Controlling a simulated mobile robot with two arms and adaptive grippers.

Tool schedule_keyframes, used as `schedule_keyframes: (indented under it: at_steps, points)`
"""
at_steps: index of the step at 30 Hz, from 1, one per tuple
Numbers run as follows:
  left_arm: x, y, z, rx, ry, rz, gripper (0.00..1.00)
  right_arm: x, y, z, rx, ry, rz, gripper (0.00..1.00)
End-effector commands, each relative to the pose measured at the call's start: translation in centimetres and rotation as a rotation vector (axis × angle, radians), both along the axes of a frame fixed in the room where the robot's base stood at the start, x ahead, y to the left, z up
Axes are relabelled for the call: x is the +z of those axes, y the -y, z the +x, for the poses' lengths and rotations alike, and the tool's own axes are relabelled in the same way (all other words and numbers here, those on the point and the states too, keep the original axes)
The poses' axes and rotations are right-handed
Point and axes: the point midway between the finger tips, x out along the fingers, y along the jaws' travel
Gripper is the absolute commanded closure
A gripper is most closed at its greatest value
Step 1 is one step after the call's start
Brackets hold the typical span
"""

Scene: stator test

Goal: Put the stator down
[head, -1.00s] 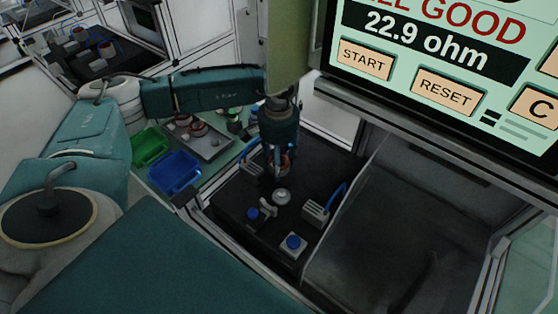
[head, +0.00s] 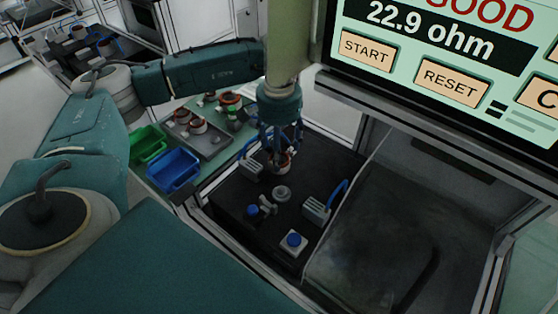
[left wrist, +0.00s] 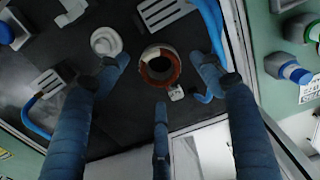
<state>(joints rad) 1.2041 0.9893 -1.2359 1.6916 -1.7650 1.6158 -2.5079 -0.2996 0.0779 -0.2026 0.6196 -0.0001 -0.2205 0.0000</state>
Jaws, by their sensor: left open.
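The stator (left wrist: 160,67), a ring with a red-brown and pale rim and a dark centre, shows in the left wrist view between the spread fingers of my left gripper (left wrist: 163,85). In the head view the stator (head: 278,162) is partly hidden by the fingers of my left gripper (head: 280,148). It appears to be at the dark test plate (head: 235,195); I cannot tell whether it touches the plate. The fingers are open and stand apart from it. My right gripper is not in view.
A white round fixture (head: 281,193) and grey blocks with blue cables (head: 316,210) stand on the plate. A blue button box (head: 293,242) is at the front. Green (head: 148,145) and blue (head: 173,170) bins and a parts tray (head: 215,143) lie left. A screen (head: 440,45) reads 22.9 ohm.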

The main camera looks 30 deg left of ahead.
Motion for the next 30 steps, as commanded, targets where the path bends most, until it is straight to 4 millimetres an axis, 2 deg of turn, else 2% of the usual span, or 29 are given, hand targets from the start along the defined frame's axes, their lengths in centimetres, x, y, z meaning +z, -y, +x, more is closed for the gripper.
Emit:
schedule_keyframes:
  at_steps: [1, 9, 14, 17, 20, 30]
  points:
    - [0.9, 0.0, 0.2, 0.000, 0.007, 0.000, 0.34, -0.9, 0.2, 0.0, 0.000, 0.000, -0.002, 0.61]
    - [5.9, 0.0, 0.1, 0.000, 0.003, 0.000, 0.34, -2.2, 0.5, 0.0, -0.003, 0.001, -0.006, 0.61]
    - [7.1, 0.0, 0.0, 0.017, 0.001, 0.000, 0.30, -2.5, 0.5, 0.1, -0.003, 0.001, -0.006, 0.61]
    - [7.2, 0.1, 0.0, 0.118, -0.001, 0.001, 0.30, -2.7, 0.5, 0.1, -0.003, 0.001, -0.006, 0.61]
    - [7.0, 0.4, 0.1, 0.326, 0.000, 0.001, 0.30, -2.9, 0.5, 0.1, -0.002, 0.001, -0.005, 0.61]
    - [6.2, 0.9, 0.3, 1.266, 0.001, 0.001, 0.30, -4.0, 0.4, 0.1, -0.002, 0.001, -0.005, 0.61]
